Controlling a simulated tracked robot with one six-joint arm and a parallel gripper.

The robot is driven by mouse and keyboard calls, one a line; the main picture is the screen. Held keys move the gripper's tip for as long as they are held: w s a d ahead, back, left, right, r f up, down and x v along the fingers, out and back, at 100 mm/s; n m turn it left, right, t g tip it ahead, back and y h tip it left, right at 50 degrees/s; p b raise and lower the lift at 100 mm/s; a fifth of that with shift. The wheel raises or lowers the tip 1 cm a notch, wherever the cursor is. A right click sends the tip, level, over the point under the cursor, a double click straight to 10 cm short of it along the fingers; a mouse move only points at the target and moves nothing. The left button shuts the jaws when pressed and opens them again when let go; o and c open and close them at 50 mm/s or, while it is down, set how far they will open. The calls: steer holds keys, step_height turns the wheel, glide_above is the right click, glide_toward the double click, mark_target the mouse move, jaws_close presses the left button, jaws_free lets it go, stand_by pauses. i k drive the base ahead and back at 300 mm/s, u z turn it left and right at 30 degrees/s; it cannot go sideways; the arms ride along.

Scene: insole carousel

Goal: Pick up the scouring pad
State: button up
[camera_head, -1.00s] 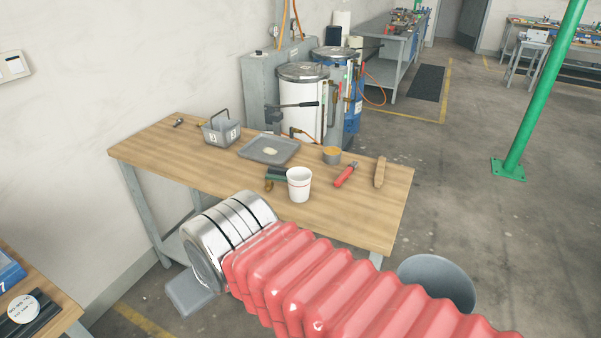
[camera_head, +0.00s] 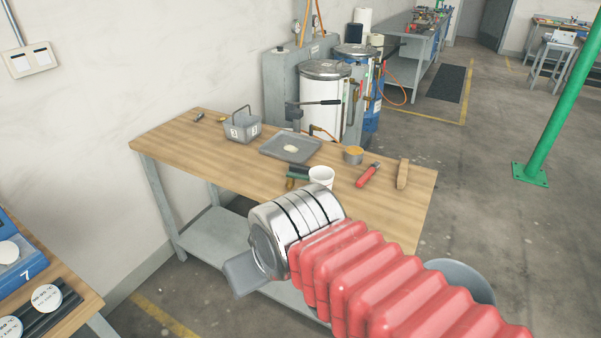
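A dark green, flat item (camera_head: 298,172) lies on the wooden workbench (camera_head: 200,150), just left of and partly behind a white cup (camera_head: 321,177). It may be the scouring pad, but it is too small to be sure. A small brownish piece sits at its near left end. My gripper (camera_head: 245,273) shows only as a grey part beyond the metal end of my red-sleeved arm. It is over the near side of the bench, low and left of the green item and apart from it. Its fingers are not clear, so open or shut cannot be told.
On the bench are a grey caddy (camera_head: 241,128), a grey tray (camera_head: 275,154) with a pale piece in it, a small tin (camera_head: 353,155), a red-handled tool (camera_head: 368,174) and a wooden piece (camera_head: 402,173). A grey bin (camera_head: 467,278) stands on the floor at right.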

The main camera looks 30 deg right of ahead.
mark_target(295, 171)
steer(key=i, duration=1)
